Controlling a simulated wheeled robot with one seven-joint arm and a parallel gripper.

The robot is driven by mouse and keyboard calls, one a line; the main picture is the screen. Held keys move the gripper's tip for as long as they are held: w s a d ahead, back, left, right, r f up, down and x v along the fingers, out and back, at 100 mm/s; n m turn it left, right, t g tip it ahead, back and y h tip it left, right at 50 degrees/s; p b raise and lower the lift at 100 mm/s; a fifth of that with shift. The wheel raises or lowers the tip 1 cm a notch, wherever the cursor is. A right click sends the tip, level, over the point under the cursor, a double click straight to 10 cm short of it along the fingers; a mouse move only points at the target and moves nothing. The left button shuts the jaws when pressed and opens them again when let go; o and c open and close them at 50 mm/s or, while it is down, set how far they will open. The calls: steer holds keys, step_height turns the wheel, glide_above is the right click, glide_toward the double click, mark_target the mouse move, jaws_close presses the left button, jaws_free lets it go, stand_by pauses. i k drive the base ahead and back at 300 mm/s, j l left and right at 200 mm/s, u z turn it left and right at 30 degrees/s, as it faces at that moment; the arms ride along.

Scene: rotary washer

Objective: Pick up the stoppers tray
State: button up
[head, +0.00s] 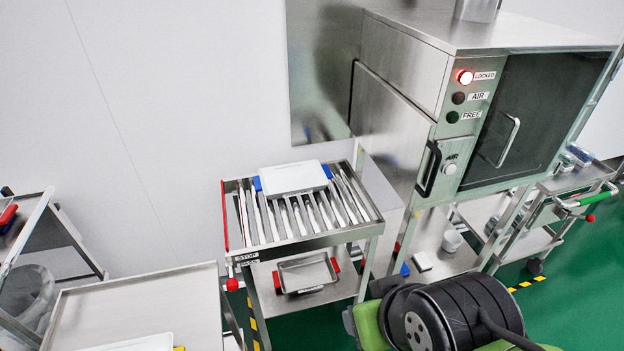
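Several trays are in view, and I cannot tell by label which is the stoppers tray. A white tray with blue handles (293,178) lies on the rollers of the metal cart in the middle. A metal tray with red handles (306,273) sits on that cart's lower shelf. A white tray with a yellow handle (142,344) shows only partly at the bottom edge, on the left metal table. My green and black arm is at the bottom right, in front of the washer. My gripper is not visible.
The roller cart (372,228) stands against the washer (398,128), whose red LOCKED lamp (465,77) is lit. The left metal table (128,304) is mostly bare. Green floor (578,290) shows clear at lower right.

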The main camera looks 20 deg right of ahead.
mark_target(281, 181)
steer(key=u, duration=1.95)
steer(key=z, duration=1.95)
steer(key=i+l+u, duration=0.1)
steer(key=i+u, duration=0.3)
steer(key=i+l+u, duration=0.35)
steer(key=k+j, duration=0.05)
steer(key=j, duration=0.05)
